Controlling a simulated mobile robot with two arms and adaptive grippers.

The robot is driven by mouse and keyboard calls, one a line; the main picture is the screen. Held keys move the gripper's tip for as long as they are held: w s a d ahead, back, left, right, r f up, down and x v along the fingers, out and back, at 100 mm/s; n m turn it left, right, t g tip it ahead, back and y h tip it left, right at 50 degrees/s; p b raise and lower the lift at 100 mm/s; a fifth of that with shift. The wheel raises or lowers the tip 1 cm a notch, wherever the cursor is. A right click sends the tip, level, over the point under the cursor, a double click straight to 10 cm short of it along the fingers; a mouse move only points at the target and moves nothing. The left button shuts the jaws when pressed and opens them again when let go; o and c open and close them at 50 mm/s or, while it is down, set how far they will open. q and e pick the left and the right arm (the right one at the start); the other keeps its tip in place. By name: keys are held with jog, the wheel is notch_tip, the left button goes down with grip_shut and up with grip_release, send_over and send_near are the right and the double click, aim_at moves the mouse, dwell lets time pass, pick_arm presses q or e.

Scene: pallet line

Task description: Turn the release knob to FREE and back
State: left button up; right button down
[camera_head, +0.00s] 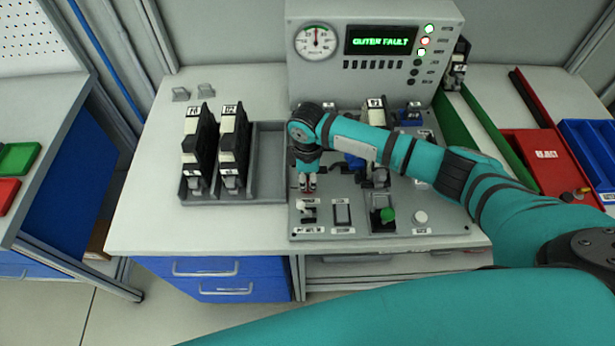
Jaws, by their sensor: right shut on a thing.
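The grey control panel (449,226) lies on the white bench, below an upright box with a display (381,40) reading "OUTER FAULT" in green. My right arm reaches in from the right across the panel. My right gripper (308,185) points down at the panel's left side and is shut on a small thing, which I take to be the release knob. The fingers hide most of it, so its pointer and the FREE mark cannot be read. My left gripper is not in view.
A grey tray (266,165) holds two black-and-white modules (200,148), labelled 01 and 02, left of the panel. The panel carries a switch (308,212), a green button (387,214) and a white knob (420,217). A red tray (535,145) stands right. The bench's left front is clear.

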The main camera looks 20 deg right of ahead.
aim_at(308, 180)
jog(key=shift+w+r, duration=0.1)
dwell(0.3)
jog(key=c, duration=1.3)
grip_release()
notch_tip(308, 180, up, 12)
